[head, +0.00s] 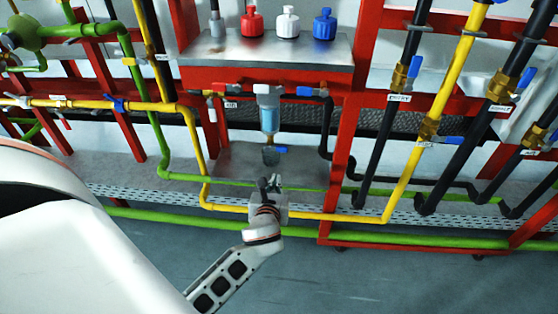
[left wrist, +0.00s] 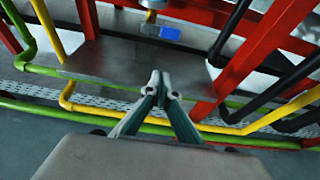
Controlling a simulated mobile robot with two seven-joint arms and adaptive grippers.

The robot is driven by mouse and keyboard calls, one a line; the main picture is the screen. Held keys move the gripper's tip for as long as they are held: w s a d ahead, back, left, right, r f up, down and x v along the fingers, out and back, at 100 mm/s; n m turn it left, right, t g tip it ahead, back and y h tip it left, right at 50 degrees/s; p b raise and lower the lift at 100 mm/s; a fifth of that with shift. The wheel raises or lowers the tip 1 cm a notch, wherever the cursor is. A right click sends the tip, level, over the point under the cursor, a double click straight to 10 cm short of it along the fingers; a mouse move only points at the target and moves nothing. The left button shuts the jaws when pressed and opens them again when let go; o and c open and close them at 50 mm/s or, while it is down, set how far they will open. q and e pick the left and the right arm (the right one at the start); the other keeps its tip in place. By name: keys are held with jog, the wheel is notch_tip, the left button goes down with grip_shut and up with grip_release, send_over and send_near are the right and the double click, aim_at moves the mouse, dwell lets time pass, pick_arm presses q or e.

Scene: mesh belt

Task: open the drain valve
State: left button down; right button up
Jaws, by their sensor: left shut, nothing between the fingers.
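A clear blue filter bowl (head: 269,118) hangs under a grey head in the middle of the head view. Below it is a small valve with a blue handle (head: 281,149), which points to the right; this looks like the drain valve. The blue handle also shows at the top of the left wrist view (left wrist: 169,33). My left gripper (head: 270,181) is below the valve in the head view, apart from it. In the left wrist view its fingertips (left wrist: 160,78) meet with nothing between them. My right gripper is not in view.
A grey plate (head: 225,165) lies under the filter. Red frame posts (head: 343,150), yellow pipes (head: 300,216) and green pipes (head: 400,238) surround the area. Red, white and blue bottles (head: 288,22) stand on the shelf above. Other blue-handled valves (head: 447,140) are at the right.

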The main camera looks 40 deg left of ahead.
aim_at(276, 149)
pick_arm(q)
jog(key=b+x, duration=0.1)
jog(key=x, duration=0.2)
jog(key=b+x, duration=0.1)
jog(key=x, duration=0.2)
jog(key=b+x, duration=0.1)
jog(key=x, duration=0.2)
jog(key=shift+w+f, duration=0.2)
jog(key=shift+f, duration=0.35)
jog(key=shift+w+a+r, duration=0.15)
jog(key=shift+w+r, duration=0.15)
jog(key=shift+r, duration=0.35)
notch_tip(276, 149, up, 3)
jog(key=shift+s+r, duration=0.1)
jog(key=shift+r, duration=0.1)
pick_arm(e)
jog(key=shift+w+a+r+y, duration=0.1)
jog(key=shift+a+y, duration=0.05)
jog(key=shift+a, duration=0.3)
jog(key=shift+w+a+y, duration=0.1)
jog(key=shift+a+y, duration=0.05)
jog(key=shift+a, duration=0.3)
